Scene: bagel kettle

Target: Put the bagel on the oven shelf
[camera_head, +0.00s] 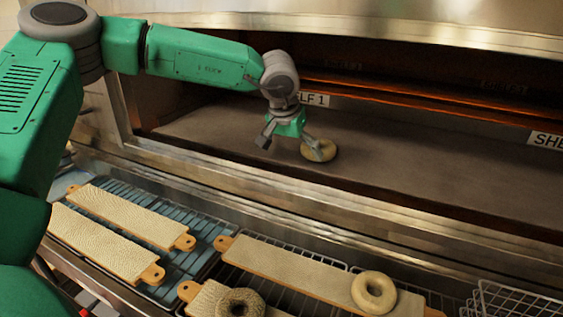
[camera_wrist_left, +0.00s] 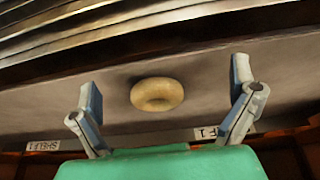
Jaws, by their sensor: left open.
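A pale bagel (camera_head: 318,150) lies on the oven shelf (camera_head: 420,165), in front of the SHELF 1 label. My left gripper (camera_head: 285,146) is inside the oven opening, above the shelf, with one finger overlapping the bagel in the head view. In the left wrist view the same bagel (camera_wrist_left: 157,94) lies flat on the shelf, centred between the two spread fingers and apart from both. The left gripper (camera_wrist_left: 168,105) is open and empty there. My right gripper is not in view.
Below the oven, long boards (camera_head: 125,217) lie on wire racks. One board (camera_head: 290,266) carries a pale bagel (camera_head: 374,292), and another carries a darker seeded bagel (camera_head: 239,303). The oven's metal front ledge (camera_head: 330,204) runs between racks and shelf. The shelf right of the bagel is clear.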

